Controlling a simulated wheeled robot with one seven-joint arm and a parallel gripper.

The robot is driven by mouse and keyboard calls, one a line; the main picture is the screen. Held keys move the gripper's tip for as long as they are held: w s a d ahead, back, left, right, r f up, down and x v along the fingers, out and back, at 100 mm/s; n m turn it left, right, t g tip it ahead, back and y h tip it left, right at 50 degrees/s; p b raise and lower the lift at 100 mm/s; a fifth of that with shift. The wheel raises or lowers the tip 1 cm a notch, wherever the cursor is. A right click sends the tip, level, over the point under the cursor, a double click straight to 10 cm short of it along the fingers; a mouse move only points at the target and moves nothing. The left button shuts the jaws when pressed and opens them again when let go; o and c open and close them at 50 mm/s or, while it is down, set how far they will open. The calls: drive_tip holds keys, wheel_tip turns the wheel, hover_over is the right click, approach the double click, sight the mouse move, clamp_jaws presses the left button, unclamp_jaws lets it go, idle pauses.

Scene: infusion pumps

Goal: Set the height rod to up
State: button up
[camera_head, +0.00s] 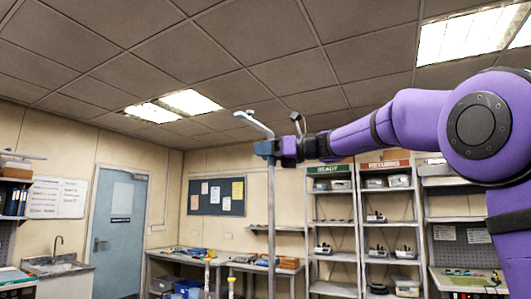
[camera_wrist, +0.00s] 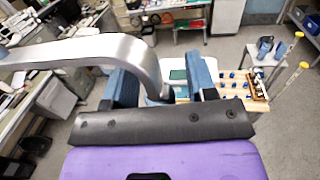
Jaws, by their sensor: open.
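The height rod is a thin grey upright pole (camera_head: 271,225) in the middle of the head view. A silver hook arm (camera_head: 254,123) angles up to the left from its top, and a dark hook (camera_head: 296,120) stands to the right. My gripper (camera_head: 272,149) reaches in from the right at the pole's top; its blue-grey fingers overlap the top there. In the wrist view my gripper (camera_wrist: 163,85) is open, with fingers apart on both sides of the curved silver hook arm (camera_wrist: 90,50). The hook's lower end sits between them; contact is unclear.
Shelving racks (camera_head: 333,225) stand behind the pole on the right. A workbench (camera_head: 225,266) lies behind it, and a blue door (camera_head: 117,232) is at left. Below in the wrist view are side benches (camera_wrist: 60,90), a small table (camera_wrist: 262,52) and clear grey floor (camera_wrist: 285,140).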

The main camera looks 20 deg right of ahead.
drive_tip(key=v, duration=1)
drive_tip(key=shift+s+d, duration=0.2)
drive_tip(key=shift+d, duration=0.15)
drive_tip(key=s+a+f+n+g+h, duration=0.25)
drive_tip(key=s+f+n+h, duration=0.2)
drive_tip(key=s+f, duration=0.35)
drive_tip(key=s+a+f+n+g+h, duration=0.1)
drive_tip(key=s+a+f+n+h, duration=0.2)
drive_tip(key=s+f+n, duration=0.6)
drive_tip(key=s+d+f+n+g+h, duration=0.1)
drive_tip(key=s+d+f+n+h, duration=0.1)
drive_tip(key=s+f+n, duration=0.4)
drive_tip(key=s+d+f+n+g+h, duration=0.1)
drive_tip(key=s+f+n+h, duration=0.4)
drive_tip(key=f, duration=1)
drive_tip(key=s+d, duration=0.1)
drive_tip(key=s, duration=0.2)
drive_tip(key=shift+s+d+n, duration=0.15)
drive_tip(key=shift+d+n, duration=0.2)
drive_tip(key=shift+d, duration=0.05)
